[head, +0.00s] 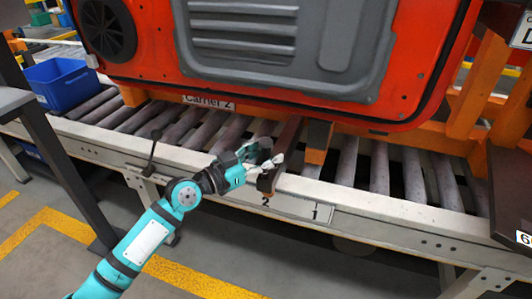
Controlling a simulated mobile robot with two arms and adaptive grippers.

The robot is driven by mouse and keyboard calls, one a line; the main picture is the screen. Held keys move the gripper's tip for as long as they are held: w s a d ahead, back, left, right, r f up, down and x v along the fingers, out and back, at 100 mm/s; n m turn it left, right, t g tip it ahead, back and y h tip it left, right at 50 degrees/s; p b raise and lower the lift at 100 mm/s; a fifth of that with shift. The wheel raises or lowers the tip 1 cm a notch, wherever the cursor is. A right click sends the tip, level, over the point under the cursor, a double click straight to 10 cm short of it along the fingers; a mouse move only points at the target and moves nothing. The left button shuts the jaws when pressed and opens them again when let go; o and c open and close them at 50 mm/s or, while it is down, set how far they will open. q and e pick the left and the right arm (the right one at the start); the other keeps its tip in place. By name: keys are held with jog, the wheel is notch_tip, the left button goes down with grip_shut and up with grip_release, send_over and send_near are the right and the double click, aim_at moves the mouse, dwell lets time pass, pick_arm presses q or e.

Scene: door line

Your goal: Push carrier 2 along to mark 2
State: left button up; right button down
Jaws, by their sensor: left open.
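Carrier 2 is an orange frame with a "Carrier 2" label (208,101) on its lower beam. It stands on the roller line and holds a large red door (150,62) with a grey inner panel. Mark 2 (265,201) is a small "2" on the line's pale front rail, and mark 1 (316,212) is to its right. My left gripper (268,157) is open above the front rail, close to a dark brown bar (287,138) that lies across the rollers above mark 2. I cannot tell whether they touch. My right gripper is out of view.
A blue bin (62,84) sits at the left end of the line. A dark-topped stand (508,190) with orange posts is at the right. Bare rollers (349,162) show between them.

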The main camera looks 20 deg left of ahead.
pick_arm(q)
jog(key=shift+c, duration=0.2)
jog(key=c, duration=0.9)
grip_shut()
jog(key=shift+w+d+f, duration=0.1)
